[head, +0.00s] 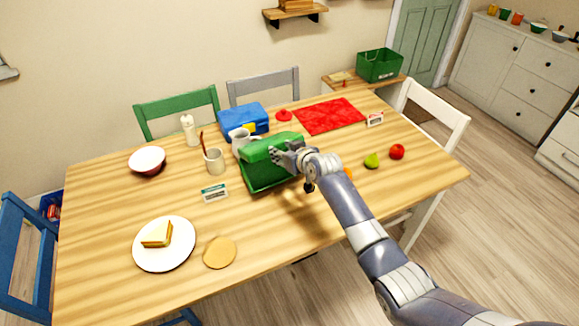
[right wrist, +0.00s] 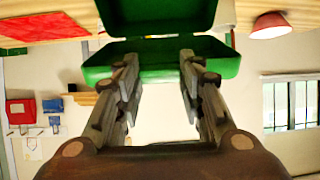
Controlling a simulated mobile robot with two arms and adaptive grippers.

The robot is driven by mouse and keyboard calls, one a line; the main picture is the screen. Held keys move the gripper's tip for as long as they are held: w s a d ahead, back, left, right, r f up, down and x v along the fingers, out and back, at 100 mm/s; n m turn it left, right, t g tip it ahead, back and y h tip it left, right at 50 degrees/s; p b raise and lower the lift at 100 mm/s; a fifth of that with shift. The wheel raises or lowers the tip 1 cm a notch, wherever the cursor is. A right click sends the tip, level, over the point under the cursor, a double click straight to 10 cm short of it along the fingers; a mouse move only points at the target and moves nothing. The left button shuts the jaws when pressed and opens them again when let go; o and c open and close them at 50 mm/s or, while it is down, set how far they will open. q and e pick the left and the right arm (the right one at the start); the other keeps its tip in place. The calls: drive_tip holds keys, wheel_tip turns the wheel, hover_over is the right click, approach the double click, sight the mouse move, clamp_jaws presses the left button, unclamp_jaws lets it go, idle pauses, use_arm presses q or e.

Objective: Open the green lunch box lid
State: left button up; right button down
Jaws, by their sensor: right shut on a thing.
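The green lunch box (head: 262,182) stands near the middle of the wooden table in the head view. Its lid (head: 262,149) looks tilted, with a dark gap between lid and base. My right gripper (head: 283,153) reaches in from the right and is shut on the lid. In the right wrist view, which looks upside down, the two fingers of the gripper (right wrist: 159,62) hold the sides of the lid (right wrist: 160,72). The box base (right wrist: 160,12) shows beyond a gap. Part of the lid is hidden behind the gripper in the head view. My left gripper is not in view.
A white mug (head: 238,137) and a blue lunch box (head: 243,119) stand close behind. A cup with a brush (head: 215,161) and a small sign (head: 214,192) are to the left. A pear (head: 371,161) and apple (head: 397,152) lie right.

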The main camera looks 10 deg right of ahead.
drive_tip(key=shift+w+a+r+g+h, duration=0.2)
drive_tip(key=shift+w+a+r+g, duration=0.15)
drive_tip(key=shift+w, duration=0.2)
drive_tip(key=shift+w+a+r+g+h, duration=0.1)
drive_tip(key=shift+w+a+g+h, duration=0.1)
drive_tip(key=shift+w+g, duration=0.3)
drive_tip(key=shift+w+a+f, duration=0.1)
drive_tip(key=shift+w+f, duration=0.15)
drive_tip(key=shift+s+r, duration=0.2)
drive_tip(key=shift+w, duration=0.1)
drive_tip(key=c, duration=1)
unclamp_jaws()
drive_tip(key=shift+c, duration=0.2)
drive_tip(key=v, duration=1.2)
